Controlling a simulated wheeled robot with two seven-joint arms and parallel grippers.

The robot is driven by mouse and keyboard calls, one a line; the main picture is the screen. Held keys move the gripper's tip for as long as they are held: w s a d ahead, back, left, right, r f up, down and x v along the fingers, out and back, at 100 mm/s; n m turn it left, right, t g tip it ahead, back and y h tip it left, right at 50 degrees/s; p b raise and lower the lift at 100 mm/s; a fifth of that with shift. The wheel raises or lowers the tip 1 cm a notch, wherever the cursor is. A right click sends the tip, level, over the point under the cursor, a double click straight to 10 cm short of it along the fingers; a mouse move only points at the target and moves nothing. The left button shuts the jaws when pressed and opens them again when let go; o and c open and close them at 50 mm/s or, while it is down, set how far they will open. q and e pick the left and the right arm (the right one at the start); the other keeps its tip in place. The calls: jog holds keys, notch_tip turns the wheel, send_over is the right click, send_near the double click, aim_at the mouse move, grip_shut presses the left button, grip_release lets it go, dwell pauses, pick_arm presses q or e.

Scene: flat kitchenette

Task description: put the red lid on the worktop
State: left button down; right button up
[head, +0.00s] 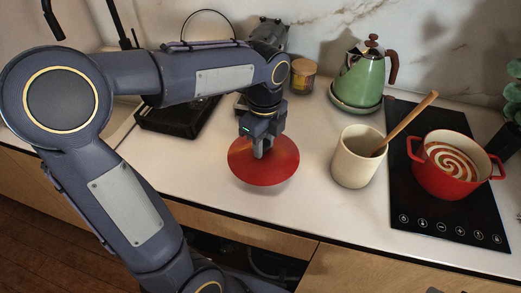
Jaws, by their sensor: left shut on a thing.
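The red lid (264,172) is a round disc in the middle of the head view, over the front part of the white worktop (320,218). My left gripper (259,152) points down at the lid's centre and is shut on it, probably by its knob, which the fingers hide. A faint shadow lies below the lid's front edge; whether the lid touches the worktop or hangs just above it, I cannot tell. My right gripper is not in view.
A red pot (447,180) with a spiral of soup stands on the black hob (412,215). A cream crock (354,168) with a wooden spoon is right of the lid. A green kettle (361,78) and a small jar (303,77) stand behind. Bare worktop lies in front of the crock.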

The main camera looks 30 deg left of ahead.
pick_arm(q)
jog(key=shift+w+a+f, duration=0.25)
jog(key=shift+a+f, duration=0.1)
jog(key=shift+f, duration=0.15)
jog(key=shift+w+a+f, duration=0.25)
jog(key=shift+a+f, duration=0.1)
jog(key=shift+f, duration=0.15)
jog(key=shift+w+a+f, duration=0.1)
jog(key=shift+f, duration=1.6)
jog(key=shift+f, duration=0.1)
jog(key=shift+f, duration=0.15)
jog(key=c, duration=1.1)
grip_release()
